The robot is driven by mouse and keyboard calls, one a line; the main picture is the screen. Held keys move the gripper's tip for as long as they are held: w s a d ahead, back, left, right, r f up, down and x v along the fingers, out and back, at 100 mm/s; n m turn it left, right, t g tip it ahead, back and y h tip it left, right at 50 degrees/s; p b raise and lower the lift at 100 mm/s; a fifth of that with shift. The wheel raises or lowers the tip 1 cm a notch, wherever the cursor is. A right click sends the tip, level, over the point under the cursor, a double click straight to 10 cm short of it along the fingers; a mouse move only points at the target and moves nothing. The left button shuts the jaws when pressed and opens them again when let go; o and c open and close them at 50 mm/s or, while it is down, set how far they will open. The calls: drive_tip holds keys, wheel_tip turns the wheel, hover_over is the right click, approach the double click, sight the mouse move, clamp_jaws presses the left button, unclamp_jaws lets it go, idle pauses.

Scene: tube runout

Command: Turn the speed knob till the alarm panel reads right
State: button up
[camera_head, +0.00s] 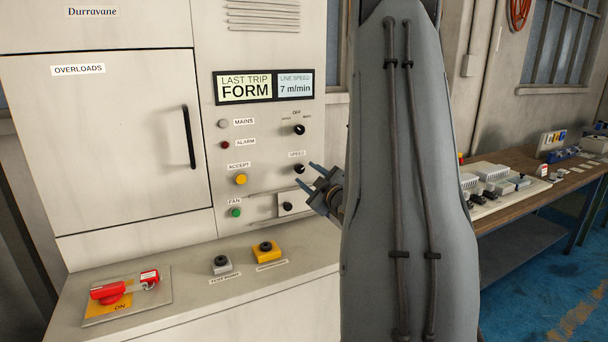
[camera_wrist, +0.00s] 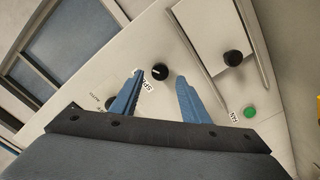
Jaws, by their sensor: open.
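The speed knob (camera_head: 299,168) is small and black with a white mark, under its SPEED label on the cabinet front. The alarm panel (camera_head: 244,87) reads "LAST TRIP FORM", and the display beside it (camera_head: 295,85) reads "LINE SPEED 7 m/min". My gripper (camera_head: 304,173) is open in front of the panel near the speed knob. In the wrist view the speed knob (camera_wrist: 160,72) sits between and slightly beyond the two blue fingertips of my gripper (camera_wrist: 160,79). I see no contact with it. Its label is partly covered by one finger.
Above it is the OFF selector (camera_head: 299,129). Below is a dark knob on a plate (camera_head: 287,206), with a rail nearby. The yellow accept button (camera_head: 241,179) and green fan button (camera_head: 236,212) are to the left. A red switch (camera_head: 110,292) lies on the ledge. A workbench (camera_head: 535,160) stands right.

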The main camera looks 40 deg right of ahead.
sight(301, 169)
drive_tip(key=shift+x, duration=1.65)
drive_tip(key=shift+w, duration=0.1)
drive_tip(key=c, duration=0.8)
drive_tip(key=shift+o, duration=0.2)
